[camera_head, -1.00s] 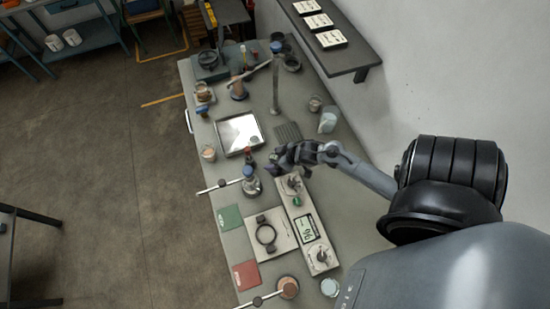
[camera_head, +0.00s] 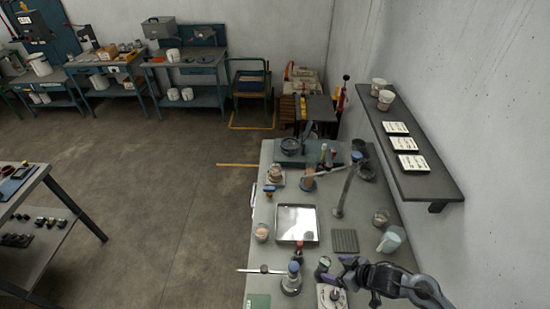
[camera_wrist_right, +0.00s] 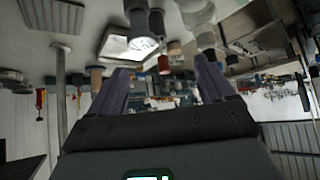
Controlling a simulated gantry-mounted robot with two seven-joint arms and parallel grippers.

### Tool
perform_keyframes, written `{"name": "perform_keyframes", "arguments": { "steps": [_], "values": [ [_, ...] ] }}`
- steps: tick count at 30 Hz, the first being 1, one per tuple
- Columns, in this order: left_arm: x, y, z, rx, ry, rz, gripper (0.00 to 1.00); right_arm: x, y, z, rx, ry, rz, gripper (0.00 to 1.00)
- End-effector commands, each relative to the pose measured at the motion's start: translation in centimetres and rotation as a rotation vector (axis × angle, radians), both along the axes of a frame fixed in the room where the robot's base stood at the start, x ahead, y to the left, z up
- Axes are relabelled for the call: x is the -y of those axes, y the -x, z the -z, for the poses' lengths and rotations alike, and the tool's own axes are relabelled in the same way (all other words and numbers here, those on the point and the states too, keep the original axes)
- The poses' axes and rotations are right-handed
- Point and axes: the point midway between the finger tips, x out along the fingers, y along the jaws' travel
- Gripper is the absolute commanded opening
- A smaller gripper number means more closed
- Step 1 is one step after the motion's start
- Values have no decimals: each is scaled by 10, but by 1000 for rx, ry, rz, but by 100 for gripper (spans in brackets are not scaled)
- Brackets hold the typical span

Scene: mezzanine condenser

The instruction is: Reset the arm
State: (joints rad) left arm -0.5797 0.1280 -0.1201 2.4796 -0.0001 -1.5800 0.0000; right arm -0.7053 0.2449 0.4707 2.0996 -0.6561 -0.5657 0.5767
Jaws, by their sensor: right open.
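My right arm (camera_head: 400,282) comes in from the lower right of the head view, over the right side of the bench. Its gripper (camera_head: 335,272) is at the bottom of the view, just right of a flask with a blue top (camera_head: 291,279) and over a pale instrument with a knob (camera_head: 331,297). In the right wrist view the two purple-grey fingers (camera_wrist_right: 162,85) stand wide apart with nothing gripped between them. The wrist view looks tilted, with bench items along its top. My left gripper is not in view.
The bench (camera_head: 265,228) holds a shiny tray (camera_head: 296,223), a stand (camera_head: 343,195), a ridged dark pad (camera_head: 344,241) and a pale blue beaker (camera_head: 390,240). A wall shelf (camera_head: 436,185) overhangs its right side. Open floor (camera_head: 170,215) lies left.

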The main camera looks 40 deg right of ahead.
Motion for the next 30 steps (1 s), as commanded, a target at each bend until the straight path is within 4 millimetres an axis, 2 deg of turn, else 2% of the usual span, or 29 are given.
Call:
{"name": "perform_keyframes", "arguments": {
  "steps": [5, 7, 9, 12, 16, 21, 30],
  "values": [
    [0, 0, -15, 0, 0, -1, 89, -82, -36, -41, 65, -70, -33, 82],
    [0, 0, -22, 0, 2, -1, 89, -121, -46, -66, 57, -60, -35, 82],
    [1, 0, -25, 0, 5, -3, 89, -149, -47, -85, 15, -35, -34, 82],
    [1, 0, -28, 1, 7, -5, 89, -174, -35, -104, -74, -4, -43, 82],
    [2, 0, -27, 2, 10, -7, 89, -188, -9, -113, -212, 26, -69, 82],
    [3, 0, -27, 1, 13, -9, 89, -180, 18, -110, -358, 74, -99, 82],
    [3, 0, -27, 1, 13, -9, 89, -179, 22, -108, -383, 84, -110, 82]
  ]
}}
